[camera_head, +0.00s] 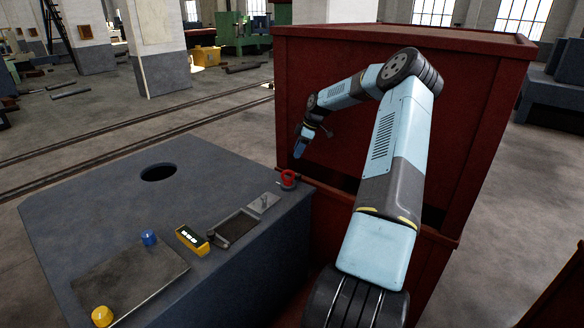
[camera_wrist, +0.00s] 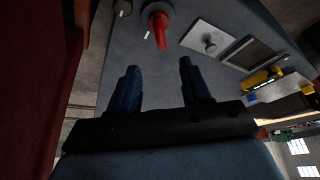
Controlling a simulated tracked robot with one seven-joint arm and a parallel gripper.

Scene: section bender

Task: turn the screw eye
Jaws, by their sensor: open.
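I cannot tell for certain which of these is the screw eye. My gripper (camera_head: 299,150) hangs above and beyond the red part. In the wrist view its two dark blue fingers (camera_wrist: 161,80) are apart, with nothing between them.
The grey machine top (camera_head: 90,215) has a round hole (camera_head: 158,172), a black-faced tray (camera_head: 235,227), a yellow box with buttons (camera_head: 192,240), a blue knob (camera_head: 149,238) and a yellow knob (camera_head: 102,316). A tall red cabinet (camera_head: 480,110) stands close behind my arm.

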